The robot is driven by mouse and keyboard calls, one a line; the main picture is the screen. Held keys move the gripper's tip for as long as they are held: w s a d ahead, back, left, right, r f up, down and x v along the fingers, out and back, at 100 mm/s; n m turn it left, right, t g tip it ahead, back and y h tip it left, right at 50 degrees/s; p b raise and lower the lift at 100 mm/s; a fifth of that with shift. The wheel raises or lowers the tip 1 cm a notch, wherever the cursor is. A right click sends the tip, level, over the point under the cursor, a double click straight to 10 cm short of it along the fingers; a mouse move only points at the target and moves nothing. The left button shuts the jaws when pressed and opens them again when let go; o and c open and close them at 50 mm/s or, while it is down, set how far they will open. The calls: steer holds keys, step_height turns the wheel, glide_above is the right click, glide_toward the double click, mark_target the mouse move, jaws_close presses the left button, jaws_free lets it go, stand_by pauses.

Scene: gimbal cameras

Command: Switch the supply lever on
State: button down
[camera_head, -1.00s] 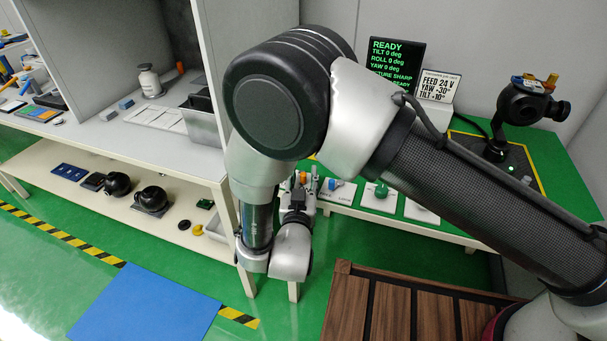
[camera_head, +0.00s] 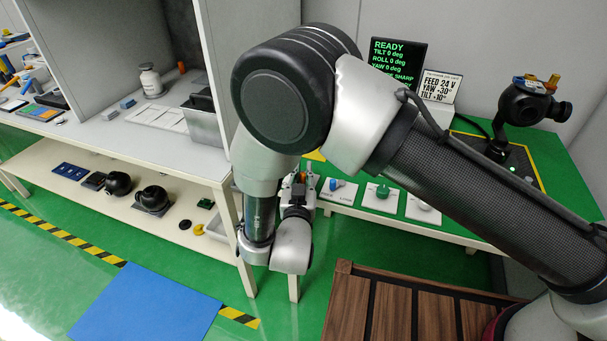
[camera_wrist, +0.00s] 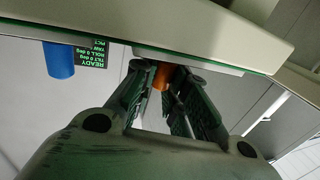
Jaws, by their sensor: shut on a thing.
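An orange lever (camera_wrist: 161,76) shows between my gripper's fingers in the wrist view, just below the edge of a pale panel or plate; I take it for the supply lever. My gripper (camera_wrist: 168,88) is shut on it. In the head view my gripper (camera_head: 299,188) is at the left end of the green bench, with a small orange bit (camera_head: 302,177) at its fingers. My arm and fingers hide most of the lever and any plate under it, so its position cannot be read.
A blue knob (camera_head: 337,183) on a white plate stands close right of my gripper; a blue cylinder (camera_wrist: 59,60) shows in the wrist view. A green knob (camera_head: 382,191) is further right. A black READY screen (camera_head: 397,62), a feed sign (camera_head: 440,87) and a black gimbal (camera_head: 525,103) stand behind.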

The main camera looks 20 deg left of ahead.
steer(key=shift+w+d, duration=0.15)
steer(key=shift+d, duration=0.35)
steer(key=shift+n+y, duration=0.5)
steer(key=shift+y, duration=0.1)
steer(key=shift+f, duration=0.1)
